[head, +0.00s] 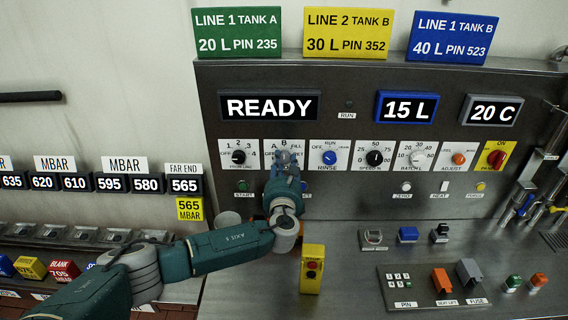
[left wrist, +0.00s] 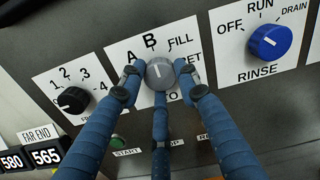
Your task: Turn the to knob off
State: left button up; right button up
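The TO knob (left wrist: 159,74) is a small grey dial on a white plate (left wrist: 128,52) marked A, B, FILL and other words partly covered by my fingers. Its white pointer line points roughly up, near the B. My left gripper (head: 284,160) is at this plate in the head view and hides most of the knob there. In the left wrist view its blue fingers (left wrist: 158,80) sit around the knob, one at each side and one below. The side fingertips appear to touch it. My right gripper is not in view.
A black knob (left wrist: 73,100) is to the left and a blue RINSE knob (left wrist: 270,42) to the right, both close by. More dials and a red knob (head: 496,159) continue rightward.

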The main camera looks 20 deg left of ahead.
pick_arm(q)
jog(key=shift+f+b, duration=0.2)
jog(key=shift+b, duration=0.1)
dwell(0.5)
jog(key=shift+d+f+n+b, duration=0.1)
jog(key=shift+f+n+b, duration=0.05)
jog(key=shift+n+b, duration=0.75)
jog(key=n+b, duration=0.7)
jog(key=shift+f, duration=0.1)
jog(key=n+b, duration=0.3)
jog(key=n, duration=0.1)
jog(key=shift+n, duration=0.3)
jog(key=shift+r+n+b, duration=0.15)
jog(key=shift+n+b, duration=0.65)
jog(key=shift+n, duration=0.3)
jog(key=shift+r+n+b, duration=0.1)
jog(key=shift+n+b, duration=0.7)
jog(key=shift+n, duration=0.3)
jog(key=shift+r, duration=0.1)
jog(key=o, duration=1.1)
jog(key=shift+o, duration=0.2)
jog(key=shift+r, duration=0.1)
